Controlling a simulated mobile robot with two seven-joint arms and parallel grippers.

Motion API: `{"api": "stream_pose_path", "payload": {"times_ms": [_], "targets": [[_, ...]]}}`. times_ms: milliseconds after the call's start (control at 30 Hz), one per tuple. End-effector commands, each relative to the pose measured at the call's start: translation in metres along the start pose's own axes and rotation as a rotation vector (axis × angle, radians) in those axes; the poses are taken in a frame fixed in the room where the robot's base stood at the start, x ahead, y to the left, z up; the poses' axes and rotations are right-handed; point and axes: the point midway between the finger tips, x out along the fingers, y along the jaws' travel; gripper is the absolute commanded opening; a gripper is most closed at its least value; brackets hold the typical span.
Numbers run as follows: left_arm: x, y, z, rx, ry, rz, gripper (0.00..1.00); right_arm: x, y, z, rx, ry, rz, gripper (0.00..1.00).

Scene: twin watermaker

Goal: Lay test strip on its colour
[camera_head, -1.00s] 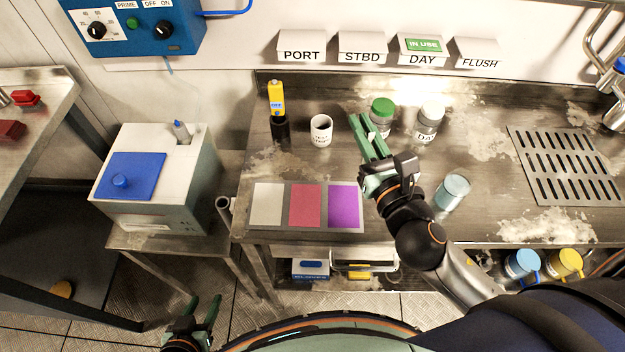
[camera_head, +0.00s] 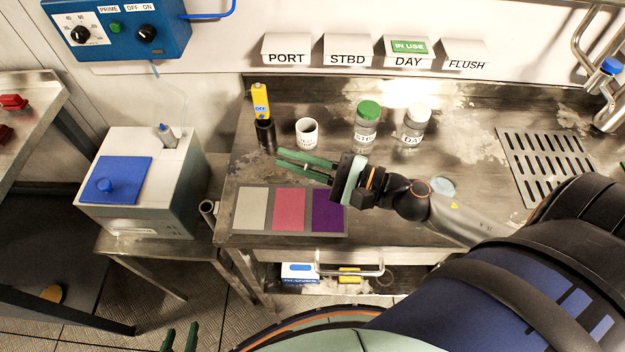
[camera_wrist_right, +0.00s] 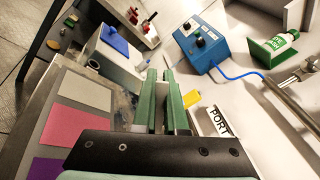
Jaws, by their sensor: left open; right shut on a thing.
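The colour card (camera_head: 290,231) lies on the bench near its front edge, with a whitish (camera_head: 252,209), a pink (camera_head: 290,210) and a purple patch (camera_head: 328,211) from left to right. My right gripper (camera_head: 280,160) is just above and behind the card, its green fingers pointing left. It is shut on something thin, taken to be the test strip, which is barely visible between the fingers. In the right wrist view the right fingers (camera_wrist_right: 162,75) lie close together and the patches show at left. My left gripper (camera_head: 180,338) is open and empty at the bottom edge, partly cut off.
A white cup (camera_head: 307,133), a black holder with a yellow meter (camera_head: 262,102), a green-capped jar (camera_head: 366,124) and a white-capped jar (camera_head: 414,125) stand behind the gripper. A clear container (camera_head: 442,186) is partly hidden by my right arm. A slotted drain plate (camera_head: 553,168) lies right.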

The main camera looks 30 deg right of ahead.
Motion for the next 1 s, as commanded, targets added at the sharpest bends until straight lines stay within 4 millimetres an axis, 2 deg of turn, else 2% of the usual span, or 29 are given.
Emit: {"api": "stream_pose_path", "payload": {"times_ms": [200,433,667,867,1000], "targets": [[0.001,0.000,0.001,0.000,0.000,0.000,0.50,-0.023,0.024,-0.006,-0.196,-0.138,0.122,0.00],[0.001,0.000,0.001,0.000,0.000,0.000,0.50,-0.044,0.041,-0.007,-0.320,-0.256,0.196,0.00],[0.001,0.000,0.001,0.000,0.000,0.000,0.50,-0.048,0.048,-0.011,-0.341,-0.281,0.209,0.00],[0.001,0.000,0.001,0.000,0.000,0.000,0.50,-0.048,0.060,-0.024,-0.338,-0.281,0.208,0.00],[0.009,-0.001,0.009,0.000,0.002,0.000,0.50,-0.048,0.072,-0.036,-0.339,-0.281,0.208,0.00]]}}
